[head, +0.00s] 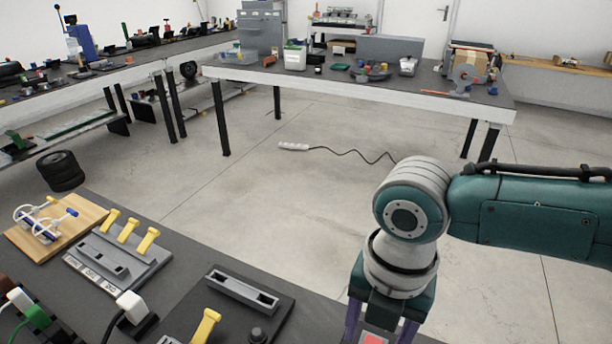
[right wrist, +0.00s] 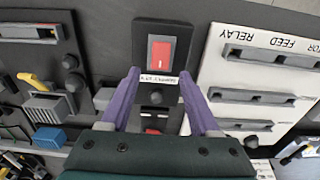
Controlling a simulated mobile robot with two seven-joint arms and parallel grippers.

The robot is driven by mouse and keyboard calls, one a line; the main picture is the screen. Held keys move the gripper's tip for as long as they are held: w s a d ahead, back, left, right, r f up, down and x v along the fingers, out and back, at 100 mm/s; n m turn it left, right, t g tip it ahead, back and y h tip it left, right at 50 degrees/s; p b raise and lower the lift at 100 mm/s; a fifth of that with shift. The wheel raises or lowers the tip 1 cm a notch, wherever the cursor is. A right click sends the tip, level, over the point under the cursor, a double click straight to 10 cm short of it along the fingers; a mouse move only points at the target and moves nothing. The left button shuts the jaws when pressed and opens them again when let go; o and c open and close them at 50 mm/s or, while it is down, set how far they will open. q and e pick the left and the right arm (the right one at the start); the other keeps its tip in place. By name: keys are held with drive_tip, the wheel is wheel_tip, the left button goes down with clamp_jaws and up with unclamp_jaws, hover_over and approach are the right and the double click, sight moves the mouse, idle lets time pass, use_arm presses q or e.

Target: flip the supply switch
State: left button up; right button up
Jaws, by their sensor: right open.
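A red rocker switch (right wrist: 160,50) sits on a black plate in the right wrist view, with a small white label below it, upside down and too small to read surely. A red patch between my fingers also shows at the bottom edge of the head view (head: 374,340). My right gripper (right wrist: 159,73) has purple fingers and is open and empty, with one fingertip on each side of the plate near the label. In the head view the right gripper (head: 379,334) points down and its tips are cut off. I cannot tell whether it touches the plate. My left gripper is out of view.
A white panel (right wrist: 228,76) marked FEED and RELAY lies to the right in the wrist view. Yellow levers (head: 127,230) on a grey block and a yellow lever (head: 206,326) stand left in the head view. White and green plugs (head: 132,306) are further left.

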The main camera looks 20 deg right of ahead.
wheel_tip(320, 180, up, 7)
drive_tip(key=p, duration=0.1)
drive_tip(key=shift+d, duration=0.15)
drive_tip(key=shift+w, duration=0.1)
drive_tip(key=s+a+r+m+t+y+p, duration=0.25)
drive_tip(key=s+a+m, duration=0.35)
drive_tip(key=a+m, duration=0.3)
drive_tip(key=s+d+r+m+t+h, duration=0.1)
drive_tip(key=s+d+r+m, duration=0.25)
drive_tip(key=m, duration=0.35)
drive_tip(key=s+d+r+m+h, duration=0.25)
drive_tip(key=d+m, duration=0.25)
drive_tip(key=m, duration=0.3)
wheel_tip(320, 180, up, 37)
drive_tip(key=p, duration=3.8)
drive_tip(key=shift+y, duration=0.4)
drive_tip(key=shift+r, duration=0.1)
